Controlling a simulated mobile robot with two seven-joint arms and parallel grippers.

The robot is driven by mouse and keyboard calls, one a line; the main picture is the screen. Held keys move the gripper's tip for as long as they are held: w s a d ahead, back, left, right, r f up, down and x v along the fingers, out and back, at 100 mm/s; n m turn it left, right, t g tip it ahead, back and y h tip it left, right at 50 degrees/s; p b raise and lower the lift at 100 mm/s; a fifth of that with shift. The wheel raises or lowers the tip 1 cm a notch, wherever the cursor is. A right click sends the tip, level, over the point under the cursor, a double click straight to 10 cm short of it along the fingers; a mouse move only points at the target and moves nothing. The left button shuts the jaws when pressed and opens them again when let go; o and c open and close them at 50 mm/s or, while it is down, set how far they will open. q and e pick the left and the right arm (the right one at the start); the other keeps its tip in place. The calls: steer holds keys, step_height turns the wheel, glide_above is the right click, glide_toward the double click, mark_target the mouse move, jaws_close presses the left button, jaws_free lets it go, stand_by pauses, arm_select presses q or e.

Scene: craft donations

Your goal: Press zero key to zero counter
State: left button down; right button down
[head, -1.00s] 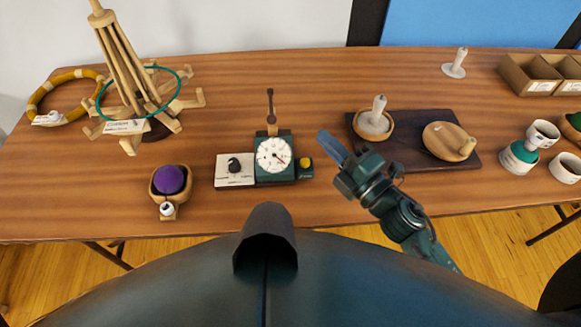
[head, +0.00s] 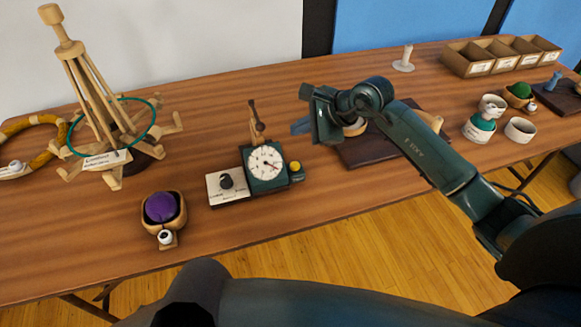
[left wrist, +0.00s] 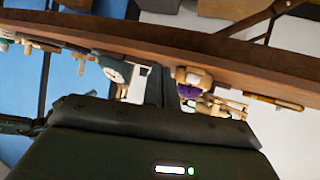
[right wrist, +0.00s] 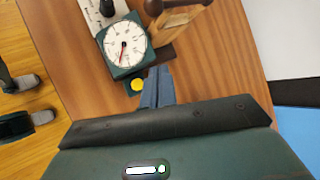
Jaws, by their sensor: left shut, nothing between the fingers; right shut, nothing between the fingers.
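The counter (head: 265,165) is a dark green box with a white round dial and a red pointer, standing on the table. A yellow key (head: 296,168) sticks out at its right side; it also shows in the right wrist view (right wrist: 137,85). My right gripper (head: 300,127) is shut and empty, above and behind the key in the head view. In the right wrist view its fingertips (right wrist: 158,80) appear just beside the key; I cannot tell whether they touch. My left gripper is outside the head view; its shut, empty fingers (left wrist: 154,85) show in the left wrist view.
A white plate with a black knob (head: 227,187) adjoins the counter. A wooden bowl with purple yarn (head: 161,208) and a wooden yarn swift (head: 100,115) stand left. A dark board (head: 365,152) lies under my right arm. Labelled boxes (head: 468,60) stand back right.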

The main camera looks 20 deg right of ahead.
mark_target(299, 166)
arm_select(q)
steer(key=shift+d, duration=0.1)
